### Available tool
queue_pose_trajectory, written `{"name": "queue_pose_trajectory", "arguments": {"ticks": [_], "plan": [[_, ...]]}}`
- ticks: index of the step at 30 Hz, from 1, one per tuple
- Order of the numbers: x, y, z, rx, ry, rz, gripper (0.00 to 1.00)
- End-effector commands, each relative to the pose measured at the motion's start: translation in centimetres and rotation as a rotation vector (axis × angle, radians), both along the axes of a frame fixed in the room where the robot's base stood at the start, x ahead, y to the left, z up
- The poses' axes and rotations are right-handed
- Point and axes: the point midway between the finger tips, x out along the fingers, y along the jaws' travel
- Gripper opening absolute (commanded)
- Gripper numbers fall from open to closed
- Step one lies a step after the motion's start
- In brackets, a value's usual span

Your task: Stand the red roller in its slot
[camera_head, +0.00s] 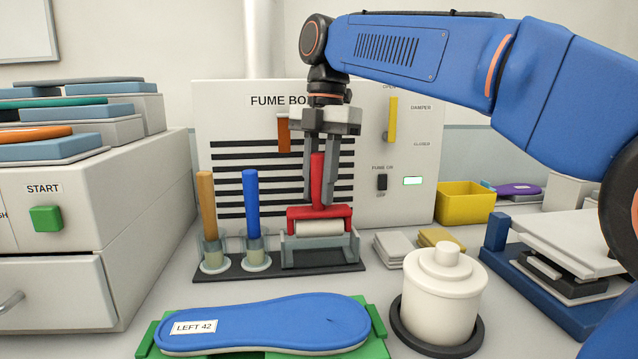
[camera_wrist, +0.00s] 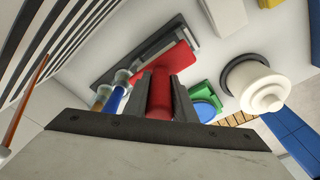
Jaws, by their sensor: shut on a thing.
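The red roller (camera_head: 319,212) has a red handle and frame with a pale cylinder below. It is upright, at the grey-glass slot (camera_head: 322,250) on the right end of the dark rack (camera_head: 296,280). Its lower part appears at or just inside the slot's top; I cannot tell whether it rests on the bottom. My gripper (camera_head: 320,190) points down from above and is shut on the red handle. In the wrist view the red handle (camera_wrist: 160,95) lies between the two fingers, with the red frame (camera_wrist: 172,64) beyond.
An orange-handled tool (camera_head: 206,195) and a blue-handled tool (camera_head: 251,200) stand in cups left of the slot. The fume box (camera_head: 230,100) is close behind. A blue insole (camera_head: 265,322) lies in front, with a white lidded jar (camera_head: 441,295) to the right.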

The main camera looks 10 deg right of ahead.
Motion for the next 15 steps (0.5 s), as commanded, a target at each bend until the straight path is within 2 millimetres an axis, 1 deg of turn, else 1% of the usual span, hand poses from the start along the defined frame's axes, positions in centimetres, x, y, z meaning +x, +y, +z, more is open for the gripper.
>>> {"name": "queue_pose_trajectory", "arguments": {"ticks": [15], "plan": [[-0.04, -0.02, -0.8, 0.0, 0.0, 0.0, 0.0]]}}
